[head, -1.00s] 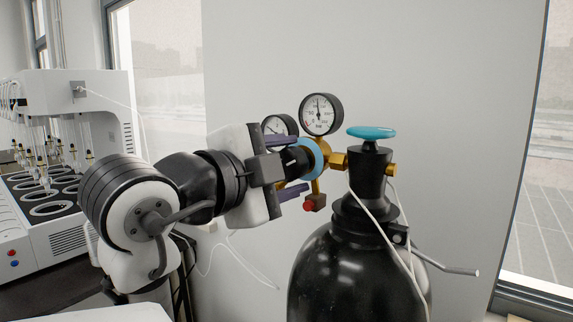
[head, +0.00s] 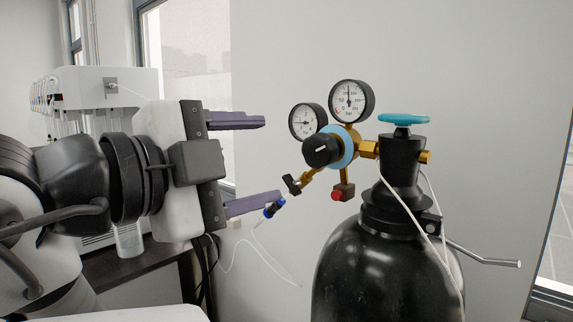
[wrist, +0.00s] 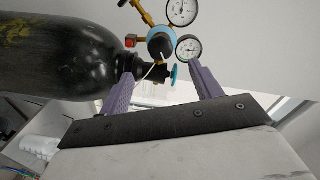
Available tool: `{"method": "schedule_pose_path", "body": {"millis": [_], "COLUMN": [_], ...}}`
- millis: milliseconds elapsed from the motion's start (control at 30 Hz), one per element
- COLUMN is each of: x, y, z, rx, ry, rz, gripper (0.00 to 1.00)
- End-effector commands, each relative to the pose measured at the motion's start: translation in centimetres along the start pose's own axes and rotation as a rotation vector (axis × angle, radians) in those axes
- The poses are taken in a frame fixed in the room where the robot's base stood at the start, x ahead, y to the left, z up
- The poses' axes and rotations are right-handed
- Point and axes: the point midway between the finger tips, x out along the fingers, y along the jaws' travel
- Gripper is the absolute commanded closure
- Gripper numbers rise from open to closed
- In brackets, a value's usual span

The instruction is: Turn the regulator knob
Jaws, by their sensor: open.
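The regulator knob (head: 321,150) is a black round knob with a white mark, in front of a light blue ring on the brass regulator (head: 369,149). Two round gauges (head: 351,101) sit above it. My gripper (head: 258,162) is open and empty to the left of the knob, with its purple fingers spread wide and a clear gap to the knob. The wrist view also shows the knob (wrist: 160,46), beyond and roughly between the open fingers (wrist: 163,76).
The regulator is fixed to a black gas cylinder (head: 385,265) with a teal valve wheel (head: 404,119). A small black valve with a blue fitting (head: 274,208) hangs below the knob, near my lower finger. A white distiller (head: 95,90) stands behind my arm.

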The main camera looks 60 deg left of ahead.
Motion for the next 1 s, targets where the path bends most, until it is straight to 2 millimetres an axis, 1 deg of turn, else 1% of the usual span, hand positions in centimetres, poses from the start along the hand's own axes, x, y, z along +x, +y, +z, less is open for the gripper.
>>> {"method": "schedule_pose_path", "body": {"millis": [33,100,267,1000], "x": [-0.8,-1.6,-2.5,-2.6], "y": [0.1,0.0,0.0,0.0], "z": [0.0,0.0,0.0,0.0], "rx": [0.001,0.0,0.0,0.0], "ry": [-0.001,-0.002,0.0,0.0], "rz": [-0.002,-0.001,0.0,0.0], "gripper": [0.36,0.36,0.36,0.36]}}
